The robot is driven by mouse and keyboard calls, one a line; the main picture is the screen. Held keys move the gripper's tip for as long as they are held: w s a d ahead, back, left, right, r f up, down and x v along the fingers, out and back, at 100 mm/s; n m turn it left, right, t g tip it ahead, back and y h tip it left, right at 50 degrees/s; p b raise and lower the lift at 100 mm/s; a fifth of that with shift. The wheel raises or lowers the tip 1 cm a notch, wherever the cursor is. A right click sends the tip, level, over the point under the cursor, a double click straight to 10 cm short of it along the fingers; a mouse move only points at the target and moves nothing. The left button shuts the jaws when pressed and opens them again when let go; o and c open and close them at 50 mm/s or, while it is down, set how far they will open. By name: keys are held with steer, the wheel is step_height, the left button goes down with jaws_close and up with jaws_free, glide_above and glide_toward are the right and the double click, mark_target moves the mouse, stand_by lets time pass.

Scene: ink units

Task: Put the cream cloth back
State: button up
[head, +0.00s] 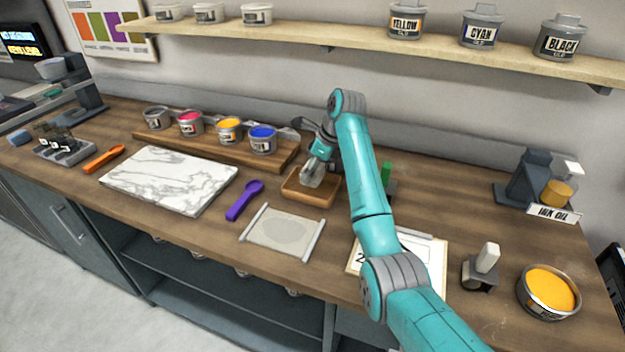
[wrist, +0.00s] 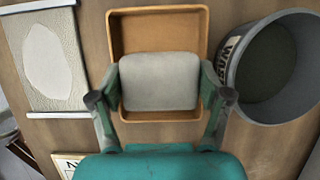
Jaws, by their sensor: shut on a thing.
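The cream cloth (wrist: 160,82) is a pale folded pad between my two fingers in the wrist view. It also shows pale under my gripper (head: 318,160) in the head view (head: 312,178). My gripper (wrist: 160,98) is shut on it. The cloth is over the near part of a shallow wooden tray (wrist: 156,20), which also shows in the head view (head: 308,198). The tray's visible inside is empty. I cannot tell whether the cloth touches the tray floor.
A grey waste bin (wrist: 235,75) stands close right of the tray. A rolled-edge mat (head: 260,237), purple spoon (head: 244,200) and marble slab (head: 168,178) lie leftward. Open ink tins (head: 262,140) stand on a board behind. A block stamp (head: 486,262) and yellow tin (head: 548,292) stand right.

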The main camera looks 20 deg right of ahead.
steer(key=shift+a+f, duration=0.1)
steer(key=shift+f, duration=1.75)
steer(key=shift+f, duration=0.1)
steer(key=o, duration=0.8)
steer(key=shift+o, duration=0.2)
